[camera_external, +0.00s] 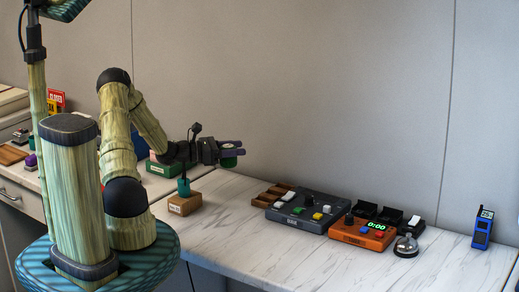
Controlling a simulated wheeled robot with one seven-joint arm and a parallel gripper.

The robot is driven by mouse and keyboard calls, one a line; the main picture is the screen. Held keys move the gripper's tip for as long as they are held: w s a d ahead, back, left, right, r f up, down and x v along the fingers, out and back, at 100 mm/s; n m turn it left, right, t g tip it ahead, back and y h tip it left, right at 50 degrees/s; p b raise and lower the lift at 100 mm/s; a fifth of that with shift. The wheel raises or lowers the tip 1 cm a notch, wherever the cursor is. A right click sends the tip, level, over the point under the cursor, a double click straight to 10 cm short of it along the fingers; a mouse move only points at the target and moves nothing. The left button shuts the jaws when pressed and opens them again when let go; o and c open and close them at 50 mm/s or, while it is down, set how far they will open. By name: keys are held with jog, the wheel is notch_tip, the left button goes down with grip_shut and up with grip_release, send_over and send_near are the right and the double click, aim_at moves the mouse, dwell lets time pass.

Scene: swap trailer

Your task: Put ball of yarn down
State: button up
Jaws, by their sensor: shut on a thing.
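My gripper (236,147) is at the end of my outstretched arm, in the air above the marble counter (232,236). Its fingers are shut on a small green rounded thing, which I take to be the ball of yarn (229,162). The yarn shows mostly below the fingers, clear of the counter. The fingers hide its upper part.
A wooden block (184,204) with a teal item on top stands left of the gripper. A brown compartment tray (268,198), a grey console (303,215), an orange timer box (362,234), a bell (405,247) and a blue radio (483,229) stand rightward. The counter's front is clear.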

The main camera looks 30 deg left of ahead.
jog(key=s+d+n+t+y+p, duration=0.3)
jog(key=s+d+p, duration=0.5)
jog(key=s, duration=0.5)
jog(key=n+y, duration=0.1)
jog(key=y, duration=0.1)
jog(key=shift+s+d+r+t+y, duration=0.15)
jog(key=shift+d+r+t+y, duration=0.15)
jog(key=shift+r+y, duration=0.1)
jog(key=shift+f+b, duration=1.75)
jog(key=shift+f, duration=1.4)
jog(key=shift+f, duration=1.9)
